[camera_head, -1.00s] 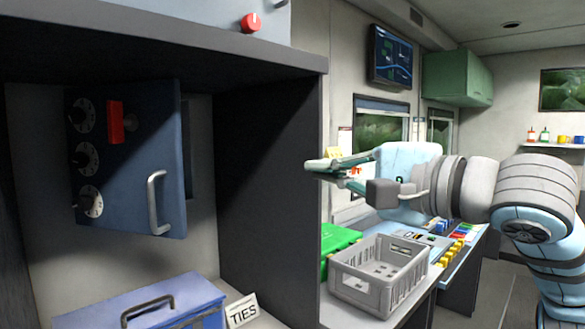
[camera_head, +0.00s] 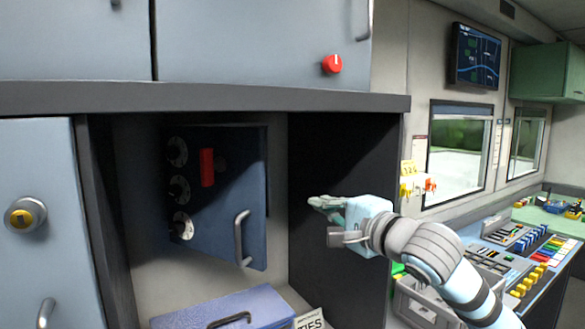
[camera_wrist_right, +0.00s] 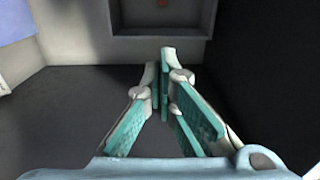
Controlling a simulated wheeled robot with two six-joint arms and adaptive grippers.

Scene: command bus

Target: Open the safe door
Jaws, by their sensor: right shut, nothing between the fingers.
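The dark blue safe door (camera_head: 225,210) is inside the shelf niche in the head view, with several round dials on its left side, a red lever (camera_head: 207,167) and a silver bar handle (camera_head: 241,238) on its right side. My left gripper is not in view.
A blue box (camera_head: 225,304) with a handle sits below the safe beside a TIES card (camera_head: 309,319). The niche's dark right wall (camera_head: 345,150) and overhead shelf edge (camera_head: 200,98) bound the space. A grey crate (camera_head: 418,310) is partly hidden by my arm.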

